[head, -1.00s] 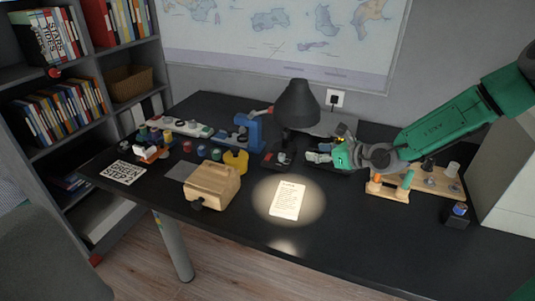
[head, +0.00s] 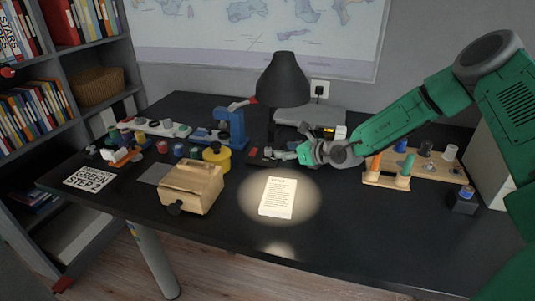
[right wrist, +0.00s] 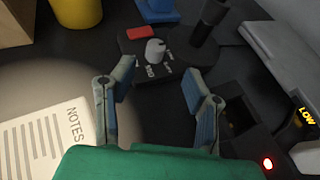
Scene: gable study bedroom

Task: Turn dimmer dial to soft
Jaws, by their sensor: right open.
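The dimmer dial (right wrist: 155,50) is a grey round knob with a pale mark. It stands on a black box (right wrist: 180,72) with small white labels that I cannot read surely. My right gripper (right wrist: 158,75) is open and empty, its two fingers short of the dial and pointing at it, with the dial showing ahead between them. In the head view my right gripper (head: 288,154) is beside the lamp base and partly hides the dimmer box (head: 262,157). The black desk lamp (head: 283,80) lights a notes sheet (head: 277,197). My left gripper is out of view.
A red button (right wrist: 140,33) and the lamp stem (right wrist: 207,22) are close to the dial. A device with a yellow "LOW" display (right wrist: 307,115) stands at right. A wooden box (head: 191,187) and yellow pot (head: 217,158) are left. The front desk is clear.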

